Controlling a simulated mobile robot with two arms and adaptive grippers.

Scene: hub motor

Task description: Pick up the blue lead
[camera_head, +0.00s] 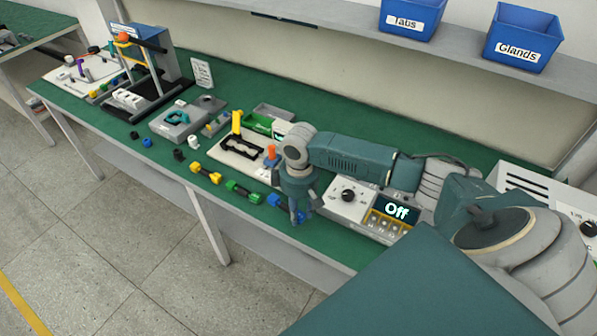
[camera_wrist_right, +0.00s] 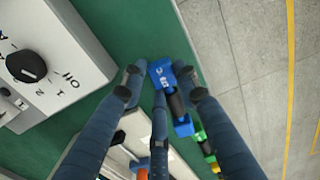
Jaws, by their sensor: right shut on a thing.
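The blue lead (camera_head: 274,200) lies at the front edge of the green bench, partly hidden by my right gripper (camera_head: 298,212). In the right wrist view, the blue lead (camera_wrist_right: 161,73) shows its blue ends and dark middle between the fingers of my right gripper (camera_wrist_right: 158,78). The gripper points down and is shut on the lead, at or very near bench height. My left gripper is not in view.
A green lead (camera_head: 243,190) and a yellow lead (camera_head: 205,173) lie to the left along the front edge. A white fixture (camera_head: 237,157) lies behind the leads.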

